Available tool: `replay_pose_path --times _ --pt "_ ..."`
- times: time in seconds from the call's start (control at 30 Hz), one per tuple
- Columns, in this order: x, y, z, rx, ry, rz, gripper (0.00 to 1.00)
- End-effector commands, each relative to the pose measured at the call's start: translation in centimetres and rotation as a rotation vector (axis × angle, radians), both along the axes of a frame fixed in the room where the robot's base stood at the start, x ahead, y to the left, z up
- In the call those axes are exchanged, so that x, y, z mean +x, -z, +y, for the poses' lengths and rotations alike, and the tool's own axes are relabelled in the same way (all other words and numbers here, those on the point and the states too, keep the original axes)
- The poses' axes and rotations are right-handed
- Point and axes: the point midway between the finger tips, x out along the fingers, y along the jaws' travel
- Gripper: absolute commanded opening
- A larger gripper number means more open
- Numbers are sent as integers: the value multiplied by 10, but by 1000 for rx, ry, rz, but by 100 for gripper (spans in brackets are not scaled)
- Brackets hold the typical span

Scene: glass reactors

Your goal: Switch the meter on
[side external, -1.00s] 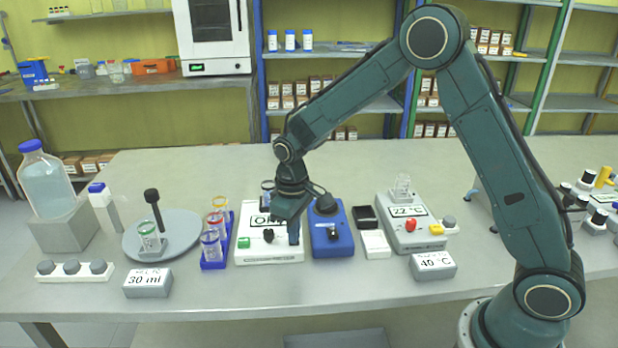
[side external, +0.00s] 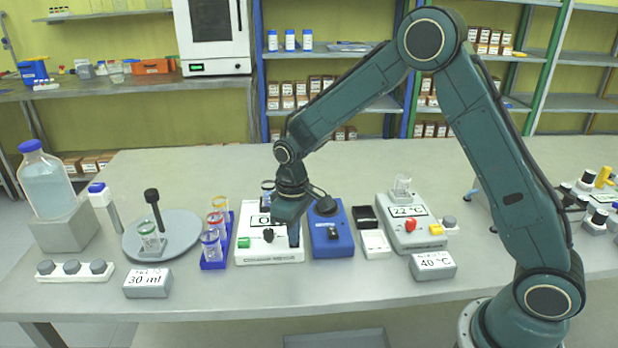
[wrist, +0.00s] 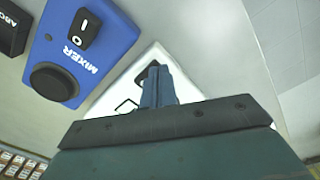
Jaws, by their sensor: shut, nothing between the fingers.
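A white box (side external: 270,254) with a display card, a black knob (side external: 268,235) and a green button (side external: 242,242) stands mid-table; no label in view names it as the meter. Its display starts with "O"; the rest is hidden behind my gripper. My gripper (side external: 294,240) is shut and empty, pointing down over the right part of this box. In the wrist view my shut fingers (wrist: 157,88) are in front of the white box (wrist: 135,80), with a dark part by their tips. Whether they touch it is unclear.
Right beside it is the blue mixer (side external: 320,248), with a black rocker switch (side external: 332,232), also in the wrist view (wrist: 84,28). A blue rack (side external: 212,264) of glasses stands at left. A grey unit (side external: 405,240) reading 22 °C is at right.

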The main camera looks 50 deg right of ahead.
Motion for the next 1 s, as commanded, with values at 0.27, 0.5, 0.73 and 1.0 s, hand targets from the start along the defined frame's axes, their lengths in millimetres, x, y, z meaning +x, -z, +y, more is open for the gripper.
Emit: replay_pose_path --times 0.27,0.5,0.73,1.0 --pt "0 -16 0 1 0 -2 0" --pt "0 -29 0 0 0 -1 0" --pt "0 -42 0 0 0 -1 0" --pt "0 -58 0 1 0 -2 0"
